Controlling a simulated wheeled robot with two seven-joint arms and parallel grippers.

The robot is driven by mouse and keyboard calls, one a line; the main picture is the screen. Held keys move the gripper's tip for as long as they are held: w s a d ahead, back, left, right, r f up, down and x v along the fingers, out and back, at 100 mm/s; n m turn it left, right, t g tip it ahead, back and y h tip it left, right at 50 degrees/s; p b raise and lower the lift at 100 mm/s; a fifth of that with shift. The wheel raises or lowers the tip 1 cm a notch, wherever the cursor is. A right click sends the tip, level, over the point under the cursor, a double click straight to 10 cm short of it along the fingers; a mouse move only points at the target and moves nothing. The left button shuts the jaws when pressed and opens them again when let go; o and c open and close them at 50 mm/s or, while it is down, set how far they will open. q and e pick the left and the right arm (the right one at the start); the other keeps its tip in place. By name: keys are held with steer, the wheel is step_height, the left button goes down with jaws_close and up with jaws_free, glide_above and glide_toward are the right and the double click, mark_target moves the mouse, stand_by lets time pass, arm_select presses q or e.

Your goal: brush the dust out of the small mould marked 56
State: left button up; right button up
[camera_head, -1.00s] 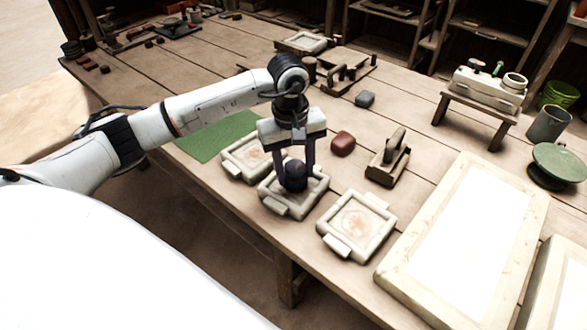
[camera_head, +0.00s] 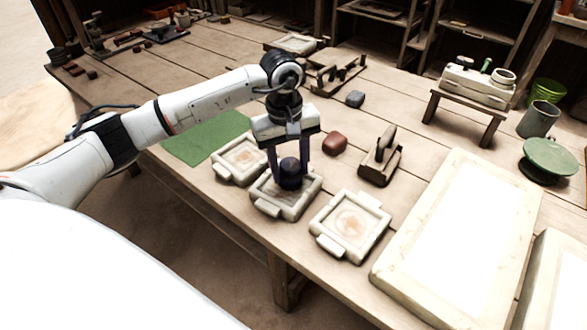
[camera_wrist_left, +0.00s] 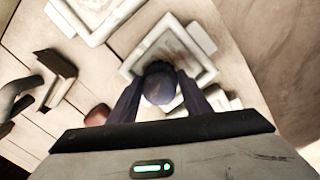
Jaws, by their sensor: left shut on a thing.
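Three small pale square moulds lie in a row near the table's front edge; I cannot read any number on them. My left gripper (camera_head: 289,180) is shut on a dark round-topped brush (camera_head: 290,171), over the middle mould (camera_head: 268,208). The right mould (camera_head: 323,225) and left mould (camera_head: 221,170) have brownish patches inside. My right gripper is out of view.
A red-brown block (camera_head: 335,145) and a wooden tool with a handle (camera_head: 381,168) stand just beyond the moulds. A large pale framed slab (camera_head: 393,272) lies to the right. A green mat (camera_head: 200,140) lies to the left.

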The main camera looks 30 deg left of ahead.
arm_select(q)
steer(key=shift+s+a, duration=0.1)
steer(key=shift+a, duration=0.9)
steer(key=shift+s, duration=0.85)
steer(key=shift+s, duration=0.15)
